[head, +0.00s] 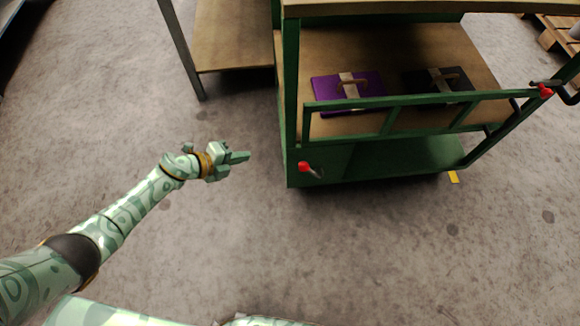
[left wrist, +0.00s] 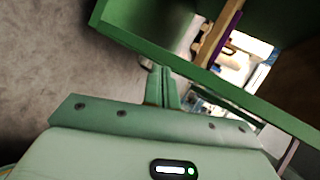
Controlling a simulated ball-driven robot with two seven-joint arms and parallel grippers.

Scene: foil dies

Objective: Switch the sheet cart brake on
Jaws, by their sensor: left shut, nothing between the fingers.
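The green sheet cart (head: 290,125) stands at the upper right in the head view, with wooden shelves. A small lever with a red knob (head: 304,167) sits at its near left lower corner, its pale stem slanting down right. A second red knob (head: 545,91) shows at the right end of the cart's front rail. I cannot tell from labels which is the brake. My left gripper (head: 240,157) is shut and empty, left of the lever and apart from it. In the left wrist view its closed fingers (left wrist: 162,88) point at the cart's green frame (left wrist: 200,78). My right gripper is out of view.
A purple case (head: 320,90) and a black case (head: 460,80) lie on the cart's shelf behind the green rail. A wooden table (head: 235,50) stands left of the cart. The concrete floor in front is clear.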

